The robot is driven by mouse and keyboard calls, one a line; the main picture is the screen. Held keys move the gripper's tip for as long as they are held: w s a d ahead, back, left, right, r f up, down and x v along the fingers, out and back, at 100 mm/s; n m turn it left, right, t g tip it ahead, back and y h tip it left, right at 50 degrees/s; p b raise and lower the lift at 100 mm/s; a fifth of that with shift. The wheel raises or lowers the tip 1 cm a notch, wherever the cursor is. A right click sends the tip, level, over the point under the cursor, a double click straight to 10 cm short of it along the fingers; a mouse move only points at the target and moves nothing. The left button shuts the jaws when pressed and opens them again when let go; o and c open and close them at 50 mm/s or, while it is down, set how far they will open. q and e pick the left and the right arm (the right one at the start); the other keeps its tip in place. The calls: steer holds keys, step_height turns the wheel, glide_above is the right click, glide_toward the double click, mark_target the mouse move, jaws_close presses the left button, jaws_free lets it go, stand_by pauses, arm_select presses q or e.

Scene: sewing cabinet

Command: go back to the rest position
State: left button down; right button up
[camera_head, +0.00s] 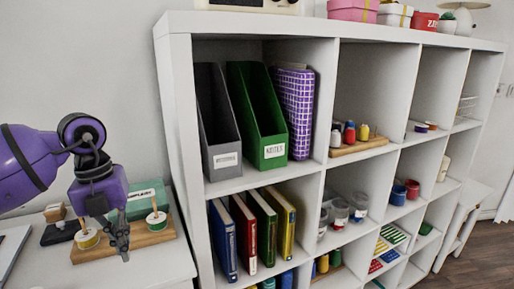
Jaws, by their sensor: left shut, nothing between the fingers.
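My left gripper (122,243) is at the left of the head view, at the end of the purple arm that comes in from the left. It points down and its fingers are shut with nothing between them. It is in front of a wooden board (150,236) on the white table, and hides part of the board. Whether the fingertips touch the board cannot be told. One spool on a peg (87,236) is left of the gripper and another (156,217) is right of it. My right gripper is not in view.
A white cube shelf (180,110) stands right of the table (165,268). It holds a grey file holder (219,130), a green one (258,120), a purple checked one (294,110), books and jars. A green box (143,197) is behind the board. Floor (480,262) shows at lower right.

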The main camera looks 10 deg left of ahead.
arm_select(q)
steer(key=s+d+f+n+t+h+p, duration=0.2)
steer(key=s+d+f+n+t+h, duration=0.15)
steer(key=d+h, duration=0.7)
steer(key=s+d+f+n+t+h+p, duration=0.35)
steer(key=d+h, duration=0.25)
steer(key=d, duration=1)
steer(key=s+a+f+n+t+y+p, duration=0.2)
steer(key=s+a+f+n+t+y, duration=0.2)
steer(key=a+f+n+t+y, duration=0.9)
steer(key=s+f+n+g+y, duration=0.2)
steer(key=s+f+n+g, duration=0.3)
steer(key=s, duration=0.4)
steer(key=s+f+n+g+y+p, duration=0.1)
steer(key=s+f+n+g, duration=0.3)
steer(key=s, duration=0.6)
step_height(320, 180, down, 4)
steer(key=shift+s+a+r+n+g+y, duration=0.15)
steer(key=shift+s+n+g+y, duration=0.2)
steer(key=shift+g+y, duration=0.55)
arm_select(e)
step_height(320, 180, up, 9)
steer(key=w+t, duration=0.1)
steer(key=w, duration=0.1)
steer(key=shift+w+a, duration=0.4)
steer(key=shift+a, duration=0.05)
arm_select(q)
steer(key=shift+h, duration=0.25)
